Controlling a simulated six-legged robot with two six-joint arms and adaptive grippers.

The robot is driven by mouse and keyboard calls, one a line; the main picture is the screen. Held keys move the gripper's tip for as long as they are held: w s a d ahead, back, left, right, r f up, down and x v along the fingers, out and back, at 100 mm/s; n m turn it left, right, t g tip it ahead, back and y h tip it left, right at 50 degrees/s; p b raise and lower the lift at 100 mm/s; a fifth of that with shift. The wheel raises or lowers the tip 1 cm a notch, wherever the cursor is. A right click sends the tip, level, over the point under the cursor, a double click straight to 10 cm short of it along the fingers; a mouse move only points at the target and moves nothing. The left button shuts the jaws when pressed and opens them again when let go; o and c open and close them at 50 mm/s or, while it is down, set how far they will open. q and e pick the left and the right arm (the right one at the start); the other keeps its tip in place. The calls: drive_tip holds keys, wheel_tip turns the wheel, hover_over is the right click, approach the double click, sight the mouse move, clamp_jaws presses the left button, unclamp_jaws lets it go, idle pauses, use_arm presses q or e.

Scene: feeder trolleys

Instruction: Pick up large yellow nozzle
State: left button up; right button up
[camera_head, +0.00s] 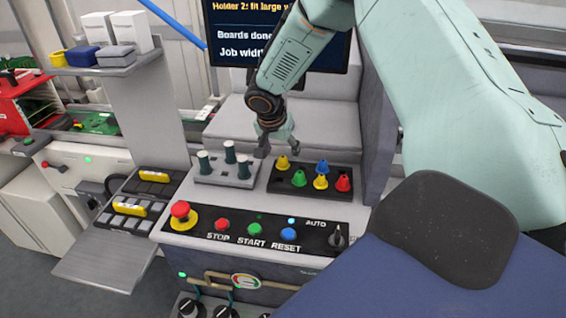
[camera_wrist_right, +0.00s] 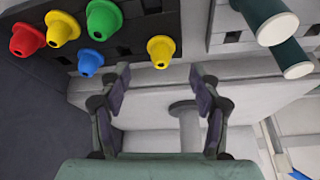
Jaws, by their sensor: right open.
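Two yellow nozzles stand in the black holder (camera_head: 272,184). One yellow nozzle (camera_head: 283,163) is alone at its back left, and the other yellow nozzle (camera_head: 321,182) is in front of the blue one. I cannot tell surely which is the large one. My right gripper (camera_head: 277,149) is open and empty, just above and behind the back-left yellow nozzle. In the right wrist view, that nozzle (camera_wrist_right: 161,51) lies beyond the gap between the open fingers (camera_wrist_right: 160,85), and the other yellow nozzle (camera_wrist_right: 62,29) is off to the left. My left gripper is not in view.
Green (camera_head: 299,178), blue (camera_head: 322,166) and red (camera_head: 343,183) nozzles share the black holder. A grey block (camera_head: 240,181) with dark green cylinders stands left of it. The button panel (camera_head: 262,236) is in front. A monitor (camera_head: 330,62) stands behind.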

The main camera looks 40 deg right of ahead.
sight(282, 158)
drive_tip(key=x, duration=0.3)
drive_tip(key=shift+w+f, duration=0.15)
drive_tip(key=shift+f, duration=0.15)
drive_tip(key=shift+d+f, duration=0.3)
drive_tip(key=shift+f, duration=0.05)
drive_tip(key=shift+r, duration=0.1)
drive_tip(key=shift+a, duration=0.3)
drive_tip(key=shift+c, duration=1.4)
drive_tip(key=shift+d, duration=0.25)
drive_tip(key=c, duration=0.6)
drive_tip(key=shift+a, duration=0.15)
drive_tip(key=c, duration=0.4)
